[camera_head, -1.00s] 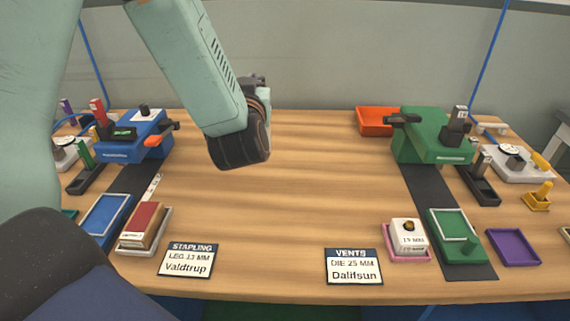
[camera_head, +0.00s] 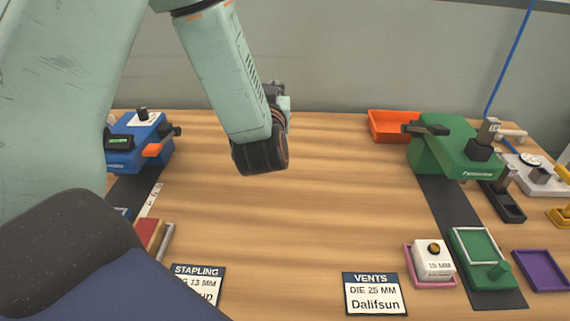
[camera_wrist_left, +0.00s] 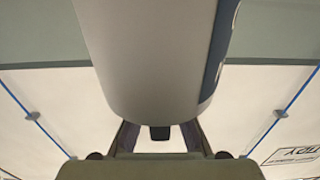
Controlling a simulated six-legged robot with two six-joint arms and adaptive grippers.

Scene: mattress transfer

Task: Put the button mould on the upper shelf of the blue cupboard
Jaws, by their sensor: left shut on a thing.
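My left gripper (camera_wrist_left: 160,136) is shut on a large pale grey, rounded thing (camera_wrist_left: 145,60) with a dark blue band at its right side. It fills the upper middle of the left wrist view, and I cannot tell whether it is the button mould. In the head view my left arm reaches in from the left, its dark wrist joint (camera_head: 260,150) in front of the worktable. The left fingers and the held thing are hidden there. My right gripper is not in view. I see no blue cupboard in the head view.
The wooden worktable (camera_head: 290,220) is clear in the middle. A blue machine (camera_head: 140,140) stands left and a green machine (camera_head: 440,155) right, near an orange tray (camera_head: 393,126). A white block (camera_head: 433,265) sits on a pink tray. Cards (camera_head: 375,294) lie along the front.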

